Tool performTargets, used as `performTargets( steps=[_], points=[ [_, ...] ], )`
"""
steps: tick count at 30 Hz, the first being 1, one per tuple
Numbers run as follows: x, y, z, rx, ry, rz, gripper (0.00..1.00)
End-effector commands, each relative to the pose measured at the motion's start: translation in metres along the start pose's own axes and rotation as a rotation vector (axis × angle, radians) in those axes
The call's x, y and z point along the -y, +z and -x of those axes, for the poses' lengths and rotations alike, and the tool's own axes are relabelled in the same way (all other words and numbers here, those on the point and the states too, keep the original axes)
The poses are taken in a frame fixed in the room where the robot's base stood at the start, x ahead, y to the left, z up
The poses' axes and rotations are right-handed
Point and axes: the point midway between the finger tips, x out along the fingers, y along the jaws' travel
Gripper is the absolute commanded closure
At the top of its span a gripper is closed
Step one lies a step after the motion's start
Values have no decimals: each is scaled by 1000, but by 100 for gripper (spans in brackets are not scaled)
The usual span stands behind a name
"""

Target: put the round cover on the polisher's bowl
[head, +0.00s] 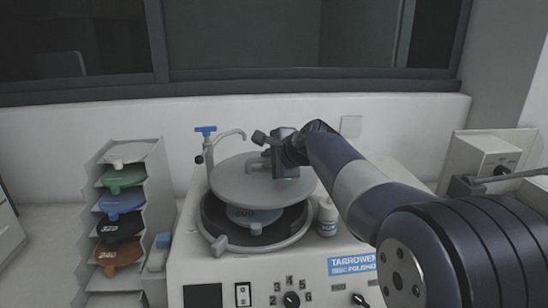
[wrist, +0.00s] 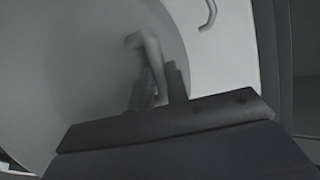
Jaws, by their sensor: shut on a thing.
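The round cover (head: 235,187) is a grey disc held above the polisher's bowl (head: 211,240), toward its back. In the head view the bowl's front rim and part of a disc marked 600 show below the cover. My gripper (head: 272,168) is at the right side of the cover's top. In the wrist view my gripper (wrist: 155,92) is shut on the bent handle of the cover (wrist: 70,75). The gap between cover and bowl shows at the front; the back edge is hidden.
A tap with a blue handle (head: 206,130) stands behind the bowl, its spout curving near the cover. A small white bottle (head: 327,218) stands right of the bowl. A rack of coloured discs (head: 150,190) stands at left. A grey machine (head: 490,160) is at right.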

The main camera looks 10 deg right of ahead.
Motion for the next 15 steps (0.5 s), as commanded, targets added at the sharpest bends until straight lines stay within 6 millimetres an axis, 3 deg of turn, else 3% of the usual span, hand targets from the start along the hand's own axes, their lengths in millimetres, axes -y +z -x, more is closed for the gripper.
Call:
performTargets(
  steps=[15],
  points=[
    [-23,42,23,2,-3,1,100]
  ],
)
